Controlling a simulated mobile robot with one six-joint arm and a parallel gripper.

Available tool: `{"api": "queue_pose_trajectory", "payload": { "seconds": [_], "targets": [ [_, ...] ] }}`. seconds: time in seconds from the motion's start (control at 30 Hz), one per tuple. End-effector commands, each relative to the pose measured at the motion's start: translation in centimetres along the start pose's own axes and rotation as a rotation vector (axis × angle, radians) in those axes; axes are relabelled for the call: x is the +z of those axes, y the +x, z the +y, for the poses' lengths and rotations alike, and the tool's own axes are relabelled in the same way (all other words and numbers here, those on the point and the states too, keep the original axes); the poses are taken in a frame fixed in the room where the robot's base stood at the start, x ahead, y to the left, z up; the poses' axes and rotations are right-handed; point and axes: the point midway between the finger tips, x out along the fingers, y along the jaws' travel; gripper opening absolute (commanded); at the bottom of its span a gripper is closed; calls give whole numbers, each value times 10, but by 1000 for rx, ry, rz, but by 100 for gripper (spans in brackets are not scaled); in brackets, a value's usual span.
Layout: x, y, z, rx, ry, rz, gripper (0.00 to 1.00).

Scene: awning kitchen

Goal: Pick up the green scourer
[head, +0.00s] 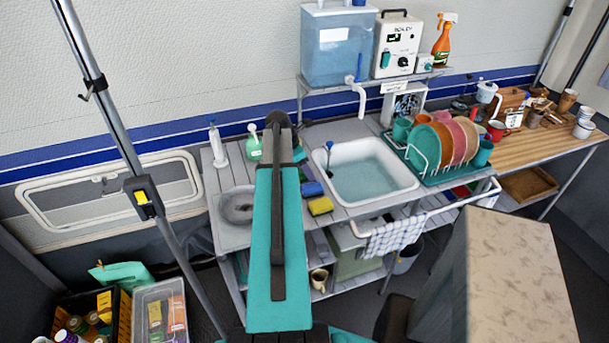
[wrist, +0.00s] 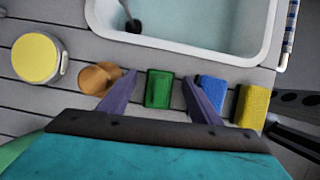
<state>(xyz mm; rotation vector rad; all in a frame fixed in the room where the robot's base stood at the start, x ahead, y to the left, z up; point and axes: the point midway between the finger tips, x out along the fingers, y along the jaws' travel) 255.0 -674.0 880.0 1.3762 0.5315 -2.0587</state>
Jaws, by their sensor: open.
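The green scourer (wrist: 159,88) is a small green block with a darker rim, lying on the grey slatted counter in the wrist view. My gripper (wrist: 160,79) is open, with one purple finger on each side of the scourer and a gap showing on both sides. The right finger partly covers a blue sponge (wrist: 213,90). In the head view my arm hides the scourer and most of the gripper. The blue sponge (head: 311,188) shows there just right of my arm.
A yellow sponge (wrist: 253,105) lies right of the blue one. A brown round object (wrist: 98,77) is close to the left finger, and a yellow-topped round container (wrist: 36,58) stands farther left. The water-filled sink (wrist: 190,25) is just beyond. A dish rack (head: 440,150) stands right of it.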

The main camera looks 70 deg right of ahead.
Motion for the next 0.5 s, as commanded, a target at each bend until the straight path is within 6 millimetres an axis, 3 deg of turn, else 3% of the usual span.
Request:
{"api": "queue_pose_trajectory", "payload": {
  "seconds": [0.13, 0.4, 0.5],
  "targets": [
    [0, 0, 0, 0, 0, 0, 58],
    [0, 0, 0, 0, -1, 0, 14],
    [0, 0, 0, 0, -1, 0, 14]
  ]
}}
